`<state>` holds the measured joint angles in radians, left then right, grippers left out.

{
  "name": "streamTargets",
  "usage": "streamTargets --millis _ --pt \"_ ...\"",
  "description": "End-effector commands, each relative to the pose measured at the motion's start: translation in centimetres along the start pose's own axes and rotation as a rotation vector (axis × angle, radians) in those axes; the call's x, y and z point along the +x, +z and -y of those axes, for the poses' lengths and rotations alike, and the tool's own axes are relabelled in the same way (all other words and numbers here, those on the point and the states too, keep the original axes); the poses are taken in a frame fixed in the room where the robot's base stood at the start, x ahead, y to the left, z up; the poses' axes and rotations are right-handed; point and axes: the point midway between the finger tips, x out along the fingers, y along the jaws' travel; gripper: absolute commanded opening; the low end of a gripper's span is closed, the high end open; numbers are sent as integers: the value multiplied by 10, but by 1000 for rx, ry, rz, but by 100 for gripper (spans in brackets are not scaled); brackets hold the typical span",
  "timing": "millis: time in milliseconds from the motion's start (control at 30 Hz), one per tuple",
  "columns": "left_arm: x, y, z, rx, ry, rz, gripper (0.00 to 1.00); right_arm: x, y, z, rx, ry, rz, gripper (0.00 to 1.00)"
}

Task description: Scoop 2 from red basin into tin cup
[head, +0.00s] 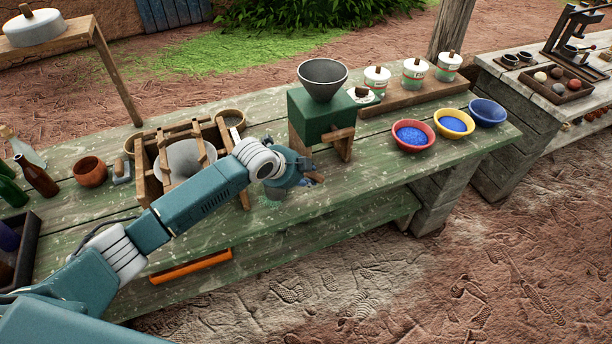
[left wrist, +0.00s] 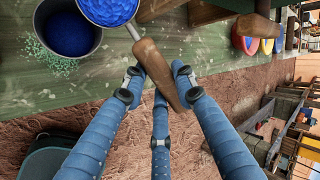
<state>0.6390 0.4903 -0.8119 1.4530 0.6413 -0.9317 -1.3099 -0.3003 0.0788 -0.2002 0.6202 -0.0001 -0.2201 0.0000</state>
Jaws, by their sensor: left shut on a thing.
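My left gripper (head: 297,172) is over the front edge of the green table, in front of the grinder. In the left wrist view its fingers (left wrist: 155,85) are shut on the wooden handle (left wrist: 153,68) of a scoop. The scoop's bowl (left wrist: 108,8) is heaped with blue granules. It is beside and partly over the rim of a grey metal cup (left wrist: 68,28), likely the tin cup, which shows blue inside. The red basin (head: 414,147) holds blue granules at the table's right. My right gripper is out of view.
A yellow basin (head: 468,131) and a blue basin (head: 488,112) stand beside the red one. A green grinder with a grey funnel (head: 323,79) stands behind my gripper. Pale green granules (left wrist: 40,75) lie around the cup. A wooden frame (head: 143,175) stands left.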

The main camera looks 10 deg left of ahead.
Motion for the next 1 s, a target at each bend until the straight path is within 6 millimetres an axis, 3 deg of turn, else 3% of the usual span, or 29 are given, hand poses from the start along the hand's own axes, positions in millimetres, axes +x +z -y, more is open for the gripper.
streamTargets --millis 1000 --pt "2 0 -7 1 -162 -11 0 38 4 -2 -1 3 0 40"
